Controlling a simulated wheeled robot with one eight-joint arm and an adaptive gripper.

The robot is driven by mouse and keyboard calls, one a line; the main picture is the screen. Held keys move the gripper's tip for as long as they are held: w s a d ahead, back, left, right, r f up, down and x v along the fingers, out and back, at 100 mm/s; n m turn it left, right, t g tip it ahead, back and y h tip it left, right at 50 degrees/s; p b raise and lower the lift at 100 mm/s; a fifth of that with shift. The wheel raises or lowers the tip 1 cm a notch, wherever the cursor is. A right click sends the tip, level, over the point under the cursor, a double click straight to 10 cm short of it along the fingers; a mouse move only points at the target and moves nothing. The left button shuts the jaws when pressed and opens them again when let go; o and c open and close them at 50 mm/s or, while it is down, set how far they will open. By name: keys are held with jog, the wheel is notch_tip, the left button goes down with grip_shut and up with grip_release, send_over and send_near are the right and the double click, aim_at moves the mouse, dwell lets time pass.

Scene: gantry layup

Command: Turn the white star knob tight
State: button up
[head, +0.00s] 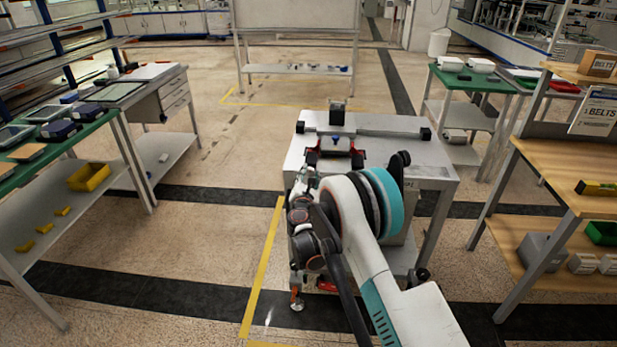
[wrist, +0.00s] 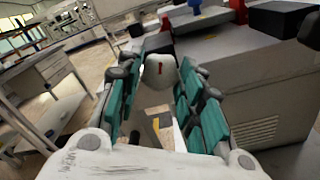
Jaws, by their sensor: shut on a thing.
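The white star knob (wrist: 159,70), with a red mark on its face, sits between the teal-padded fingers of my gripper (wrist: 160,88) in the wrist view. The knob is at the side of a grey bench (wrist: 236,72). In the head view, my arm covers the bench's near left corner, and I cannot make out the knob there. The bench top (head: 432,162) shows beyond my arm.
On the bench stand a black block (head: 337,114) and a fixture with red parts (head: 312,158). A green-topped table (head: 97,127) with a yellow bin (head: 89,177) is at left. A wooden shelf unit (head: 555,175) is at right. The floor left of the bench is clear.

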jog(key=m, duration=0.4)
jog(key=shift+m, duration=0.3)
jog(key=m, duration=0.3)
jog(key=shift+m, duration=0.3)
jog(key=m, duration=0.4)
jog(key=shift+m, duration=0.3)
jog(key=m, duration=0.3)
jog(key=shift+m, duration=0.3)
jog(key=m, duration=0.7)
jog(key=shift+f, duration=0.1)
jog(key=m, duration=0.3)
jog(key=shift+m, duration=0.4)
jog(key=shift+s+m, duration=0.1)
jog(key=shift+m, duration=1.8)
